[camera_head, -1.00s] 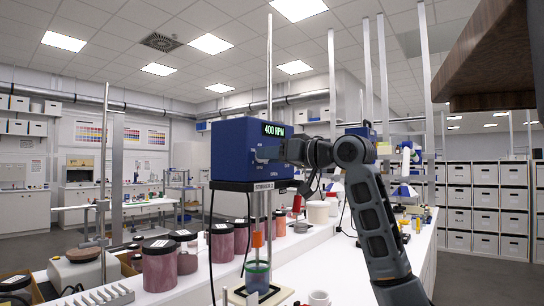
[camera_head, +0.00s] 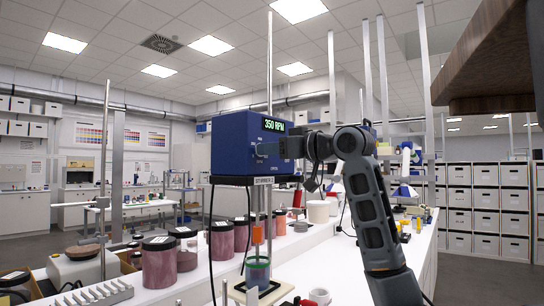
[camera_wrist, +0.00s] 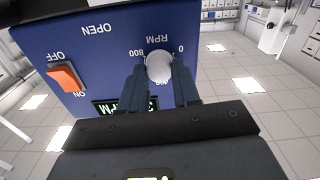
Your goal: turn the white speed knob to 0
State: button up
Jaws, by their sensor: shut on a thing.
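The blue stirrer box (camera_head: 232,150) stands on a rod above the bench, and its green display (camera_head: 273,125) reads 350 RPM. The white speed knob (camera_wrist: 159,65) is on the box's face in the wrist view, beside the RPM marks 0 and 800. My gripper (camera_wrist: 160,80) has a dark finger on each side of the knob and is shut on it. In the head view my gripper (camera_head: 268,149) reaches the box's front from the right. There the knob is hidden by the fingers. An orange rocker switch (camera_wrist: 64,77) sits between OFF and ON labels.
Below the box, a clear beaker (camera_head: 257,270) with greenish contents stands under the stirrer shaft. Several dark-lidded pigment jars (camera_head: 159,262) stand on the white bench to the left. A brown wooden shelf edge (camera_head: 500,70) hangs at the upper right.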

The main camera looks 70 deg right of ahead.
jog(key=shift+a+f+n+b, duration=0.15)
jog(key=shift+n+b, duration=2.55)
jog(key=shift+n, duration=2.5)
jog(key=shift+f+n+b, duration=0.1)
jog(key=shift+n+b, duration=2.6)
jog(key=shift+n, duration=2.5)
jog(key=o, duration=1.1)
jog(key=shift+c, duration=0.2)
jog(key=shift+s, duration=0.1)
jog(key=v, duration=0.7)
jog(key=shift+s+b, duration=0.3)
jog(key=shift+b, duration=0.1)
